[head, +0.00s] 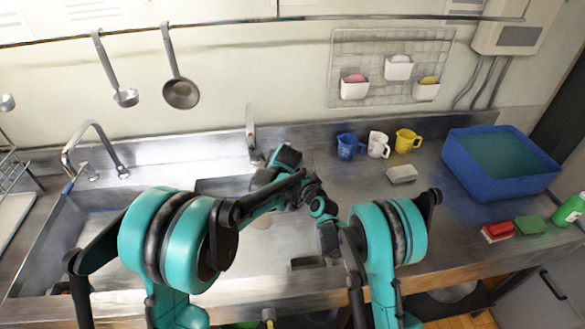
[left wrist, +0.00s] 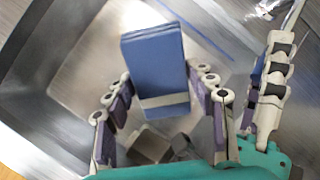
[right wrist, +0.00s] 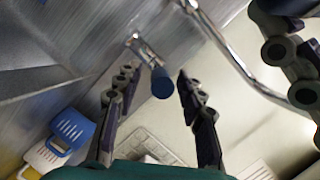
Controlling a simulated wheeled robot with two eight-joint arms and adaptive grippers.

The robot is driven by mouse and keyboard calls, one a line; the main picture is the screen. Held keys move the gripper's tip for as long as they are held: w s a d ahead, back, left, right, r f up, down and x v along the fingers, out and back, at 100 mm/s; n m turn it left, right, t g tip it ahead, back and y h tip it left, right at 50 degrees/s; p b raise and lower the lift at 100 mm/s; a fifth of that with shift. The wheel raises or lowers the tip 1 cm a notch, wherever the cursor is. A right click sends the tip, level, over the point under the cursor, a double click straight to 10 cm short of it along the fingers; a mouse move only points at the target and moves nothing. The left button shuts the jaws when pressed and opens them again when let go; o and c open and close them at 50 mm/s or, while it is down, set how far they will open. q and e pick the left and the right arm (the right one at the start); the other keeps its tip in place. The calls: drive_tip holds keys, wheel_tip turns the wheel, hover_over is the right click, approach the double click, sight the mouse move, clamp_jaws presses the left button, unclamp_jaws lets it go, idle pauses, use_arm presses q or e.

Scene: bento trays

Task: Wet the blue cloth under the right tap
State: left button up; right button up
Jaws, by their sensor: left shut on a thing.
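The blue cloth (left wrist: 155,60) is a folded block with a pale band, between the fingers of my left gripper (left wrist: 158,86), which is shut on it over the sink basin (left wrist: 75,70). The right tap (head: 250,130) stands at the sink's back edge; its lower part is hidden behind my arms in the head view. In the right wrist view its blue-tipped handle (right wrist: 162,82) lies ahead of the fingertips of my open right gripper (right wrist: 157,76); I cannot tell whether they touch. The chrome spout (right wrist: 232,58) passes to the right. The cloth is hidden in the head view.
The left tap (head: 95,150) stands at the back left. Blue, white and yellow mugs (head: 378,145), a grey sponge (head: 402,174) and a blue tub (head: 500,160) are on the right counter. My arms crowd together over the sink, leaving little room between them.

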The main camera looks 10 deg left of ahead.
drive_tip(key=shift+w+a+f, duration=0.1)
drive_tip(key=shift+w+a, duration=0.05)
drive_tip(key=shift+w, duration=0.2)
